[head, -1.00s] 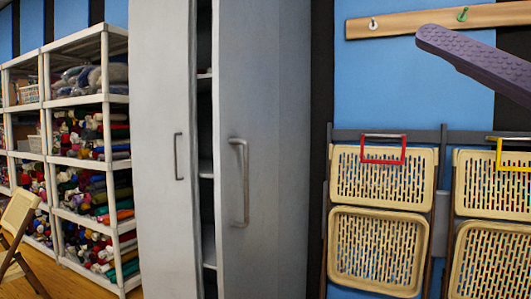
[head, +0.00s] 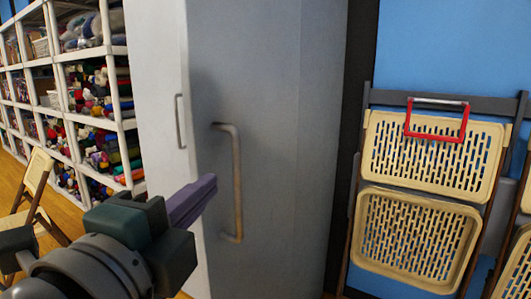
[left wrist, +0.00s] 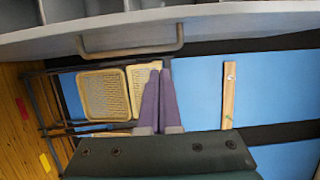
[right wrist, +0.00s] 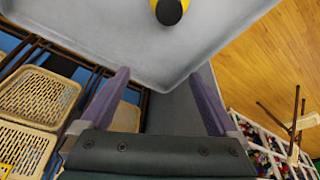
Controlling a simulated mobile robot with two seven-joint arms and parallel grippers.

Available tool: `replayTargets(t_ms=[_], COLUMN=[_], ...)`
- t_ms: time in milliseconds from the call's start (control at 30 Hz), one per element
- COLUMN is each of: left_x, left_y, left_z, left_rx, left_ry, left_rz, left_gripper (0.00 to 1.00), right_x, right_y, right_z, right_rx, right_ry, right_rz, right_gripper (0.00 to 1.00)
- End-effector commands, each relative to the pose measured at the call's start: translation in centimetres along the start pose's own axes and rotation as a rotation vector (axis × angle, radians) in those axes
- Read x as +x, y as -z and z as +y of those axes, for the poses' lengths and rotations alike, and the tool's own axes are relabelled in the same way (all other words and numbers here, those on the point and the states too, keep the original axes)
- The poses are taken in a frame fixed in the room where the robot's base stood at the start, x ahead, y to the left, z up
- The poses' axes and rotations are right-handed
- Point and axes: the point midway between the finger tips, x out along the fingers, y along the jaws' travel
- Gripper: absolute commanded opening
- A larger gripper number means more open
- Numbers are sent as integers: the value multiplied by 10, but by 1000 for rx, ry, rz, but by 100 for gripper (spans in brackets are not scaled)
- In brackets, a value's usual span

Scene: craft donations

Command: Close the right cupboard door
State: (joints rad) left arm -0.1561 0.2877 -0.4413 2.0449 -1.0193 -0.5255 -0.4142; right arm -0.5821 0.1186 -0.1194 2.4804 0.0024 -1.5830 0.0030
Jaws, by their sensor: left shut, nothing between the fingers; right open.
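The right cupboard door (head: 275,130) is a grey panel with a vertical bar handle (head: 238,185). In the left wrist view the door's handle (left wrist: 130,50) shows near the top, and inner compartments show past the door's edge, so the door stands ajar. The left cupboard door (head: 155,100) is behind it in the head view. My left gripper (head: 210,183) is shut and empty, its purple fingertips in front of the door, left of the handle; contact cannot be told. My right gripper (right wrist: 160,76) is open and empty, outside the head view.
White shelves (head: 105,60) packed with yarn stand at the left, with a folding chair (head: 35,180) before them. Folded cream chairs (head: 420,240) hang on the blue wall at the right. A pale grey surface (right wrist: 110,35) fills the upper right wrist view.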

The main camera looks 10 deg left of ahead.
Motion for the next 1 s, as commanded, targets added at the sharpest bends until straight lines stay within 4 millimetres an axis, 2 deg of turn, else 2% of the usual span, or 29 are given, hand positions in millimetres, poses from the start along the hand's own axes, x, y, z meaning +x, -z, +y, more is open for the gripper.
replayTargets(t_ms=[200, 367, 500, 633, 1000], left_x=[48, 80, 84, 86, 87], left_y=[0, 0, -24, -35, -40], left_z=[-2, -2, -1, 0, 0], left_rx=[-1, -3, 0, -2, -4], left_ry=[2, 2, -2, -1, -1], left_rz=[-2, -2, -3, -2, -2], left_gripper=[0, 0, 0, 0, 0], right_x=[-5, -5, -9, -10, -10], right_y=[2, 2, 4, 4, 4], right_z=[1, 1, 1, 1, 1], right_rx=[-3, -4, -5, -5, -5], right_ry=[-2, -3, -3, -3, -3], right_rz=[2, 3, 3, 3, 3], right_gripper=[96, 96, 96, 96, 96])
